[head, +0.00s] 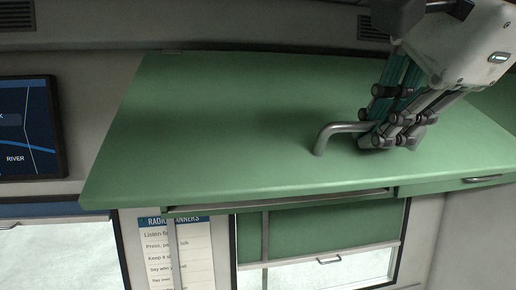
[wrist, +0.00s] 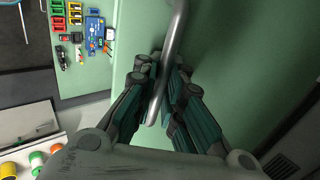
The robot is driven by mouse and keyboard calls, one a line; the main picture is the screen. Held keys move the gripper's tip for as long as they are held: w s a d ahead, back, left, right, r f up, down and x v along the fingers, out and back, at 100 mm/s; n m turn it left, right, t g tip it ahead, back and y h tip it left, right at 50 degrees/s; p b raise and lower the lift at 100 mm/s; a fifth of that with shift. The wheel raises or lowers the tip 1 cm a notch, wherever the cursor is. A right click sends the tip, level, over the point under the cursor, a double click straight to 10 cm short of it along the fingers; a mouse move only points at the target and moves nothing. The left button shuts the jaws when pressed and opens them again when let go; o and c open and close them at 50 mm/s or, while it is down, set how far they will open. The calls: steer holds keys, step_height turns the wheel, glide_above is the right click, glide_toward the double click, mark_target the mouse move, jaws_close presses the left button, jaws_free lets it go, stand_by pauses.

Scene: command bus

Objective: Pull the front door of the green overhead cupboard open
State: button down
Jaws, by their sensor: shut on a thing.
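The green front door (head: 230,120) of the overhead cupboard fills the middle of the head view as a broad panel. A curved grey bar handle (head: 326,134) stands out from it, and it also shows in the wrist view (wrist: 174,35). My gripper (head: 375,135) is at the right part of this handle. In the wrist view my gripper (wrist: 165,85) has its dark jointed fingers closed around the bar, close to the green surface (wrist: 240,50). The fingers hide part of the handle. I cannot tell how far the door stands open.
A second handle (head: 483,179) is on the green front at the right. Below are a window with a green blind (head: 330,228), a printed notice (head: 190,255) and thin grey uprights. A dark screen (head: 28,128) hangs at the left. The wrist view shows coloured items (wrist: 75,20) at the upper left.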

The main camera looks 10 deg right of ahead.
steer(key=shift+s+r+p, duration=0.25)
steer(key=shift+s+r, duration=0.05)
steer(key=shift+r, duration=0.65)
steer(key=shift+s+r+p, duration=0.2)
steer(key=shift+s+r, duration=0.05)
steer(key=shift+r, duration=0.7)
steer(key=c, duration=2)
jaws_free()
steer(key=shift+o, duration=0.2)
steer(key=shift+s, duration=0.15)
steer(key=shift+r, duration=0.1)
steer(key=v, duration=0.7)
steer(key=shift+s, duration=0.1)
